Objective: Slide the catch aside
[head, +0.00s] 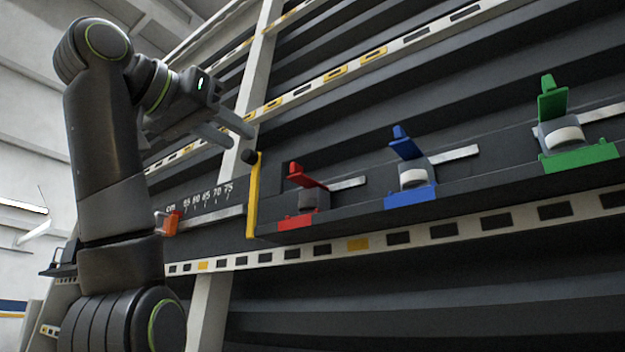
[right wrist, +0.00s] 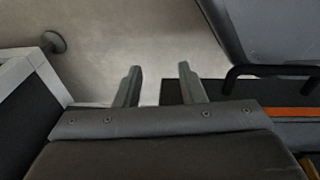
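My left gripper (head: 241,136) is in the head view, upper left of the rail, with its two fingers apart and nothing between them. Just below the fingertips is a yellow upright bar (head: 253,205) with a black knob (head: 249,156) at its top. Red (head: 307,196), blue (head: 411,171) and green (head: 556,128) clamp-like pieces with tilted levers sit along the ledge to the right. I cannot tell for certain which part is the catch. The right wrist view shows my right gripper (right wrist: 160,67) open and empty, above a pale floor.
A small orange piece (head: 168,223) sits at the left end of a rail marked with a centimetre scale (head: 200,195). Slotted pale strips (head: 440,231) run along the dark slatted wall. In the right wrist view, a pale-edged dark block (right wrist: 30,85) lies left and dark bars (right wrist: 270,71) lie right.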

